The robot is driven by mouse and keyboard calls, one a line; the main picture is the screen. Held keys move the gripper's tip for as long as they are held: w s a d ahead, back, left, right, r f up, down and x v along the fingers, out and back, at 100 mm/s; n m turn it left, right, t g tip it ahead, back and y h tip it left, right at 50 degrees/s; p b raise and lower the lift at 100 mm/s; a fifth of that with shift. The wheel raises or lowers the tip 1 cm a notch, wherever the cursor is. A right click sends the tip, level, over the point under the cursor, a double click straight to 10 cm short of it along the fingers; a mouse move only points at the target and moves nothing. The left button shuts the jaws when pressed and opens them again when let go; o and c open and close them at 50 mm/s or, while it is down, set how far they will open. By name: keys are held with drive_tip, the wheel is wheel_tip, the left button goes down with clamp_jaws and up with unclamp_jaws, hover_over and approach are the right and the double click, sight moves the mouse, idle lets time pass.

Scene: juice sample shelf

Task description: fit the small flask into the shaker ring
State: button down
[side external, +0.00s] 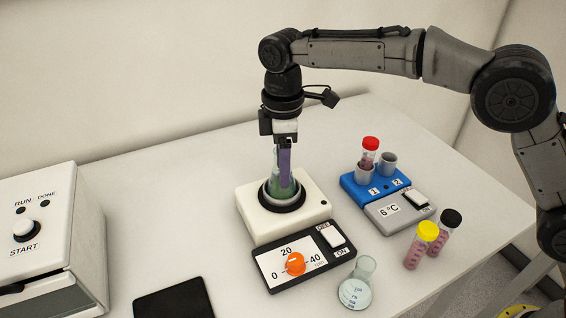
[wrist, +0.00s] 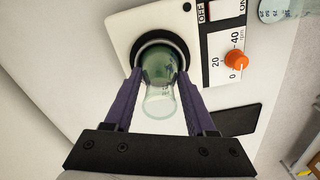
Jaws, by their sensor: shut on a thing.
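The small flask (wrist: 157,98) is clear glass with green in its lower part. It also shows in the side external view (side external: 275,180), upright, with its lower end inside the black shaker ring (side external: 283,206). The ring sits on the white shaker (side external: 313,211) and appears as a dark circle in the wrist view (wrist: 147,46). My gripper (side external: 284,172) points down over the ring. Its purple fingers (wrist: 158,80) are shut on the flask, one on each side. Whether the flask's base rests on the ring's floor is hidden.
A blue cooler block (side external: 352,187) holds a red-capped tube (side external: 369,150). Yellow-capped (side external: 421,244) and black-capped (side external: 444,231) tubes stand at right. A white START box (side external: 45,240) is at left.

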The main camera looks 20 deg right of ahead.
drive_tip(key=shift+f, duration=0.25)
drive_tip(key=shift+c, duration=0.7)
unclamp_jaws()
wheel_tip(320, 180, up, 12)
drive_tip(key=shift+w+r, duration=0.1)
drive_tip(key=shift+r, duration=0.75)
